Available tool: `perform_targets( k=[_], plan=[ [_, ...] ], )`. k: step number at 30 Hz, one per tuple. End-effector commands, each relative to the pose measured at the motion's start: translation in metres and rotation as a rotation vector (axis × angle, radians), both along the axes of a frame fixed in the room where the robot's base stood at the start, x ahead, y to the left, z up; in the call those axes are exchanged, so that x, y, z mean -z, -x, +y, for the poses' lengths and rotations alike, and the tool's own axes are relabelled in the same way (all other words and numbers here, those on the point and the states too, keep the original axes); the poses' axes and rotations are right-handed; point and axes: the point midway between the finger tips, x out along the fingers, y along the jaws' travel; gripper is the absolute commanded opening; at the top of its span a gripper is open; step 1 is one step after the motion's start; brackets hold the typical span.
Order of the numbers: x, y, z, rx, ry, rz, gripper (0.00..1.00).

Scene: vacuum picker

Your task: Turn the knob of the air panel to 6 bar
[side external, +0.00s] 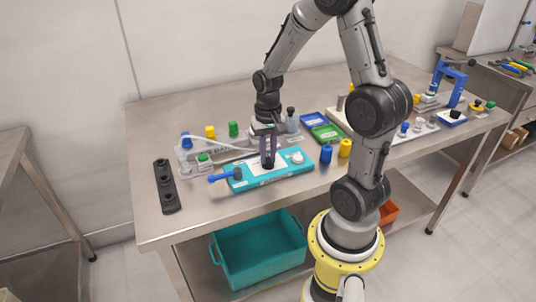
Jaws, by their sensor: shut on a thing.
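The teal air panel (289,171) lies on the steel table in the side external view, with a white label on its face. My gripper (268,164) points down over the middle of the panel, shut on a dark knob (267,164) that its fingers mostly hide. A white round part (297,158) stands on the panel's right side. A blue lever-like part (222,176) sticks out at its left end. The scale and the knob's pointer are too small to read.
A black holder strip (166,186) lies left of the panel. Blue and yellow cylinders (345,148) stand close on its right. Blue and green trays (327,132) and small coloured parts lie behind. A teal bin (259,247) sits below.

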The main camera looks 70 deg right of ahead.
Motion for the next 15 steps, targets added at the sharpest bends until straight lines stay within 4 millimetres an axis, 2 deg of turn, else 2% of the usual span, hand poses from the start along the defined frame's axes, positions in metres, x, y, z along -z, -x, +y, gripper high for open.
perform_targets(
  k=[15],
  plan=[
    [-0.0014, -0.0007, -0.0006, 0.45, 0.001, -0.003, 0.0]
  ],
)
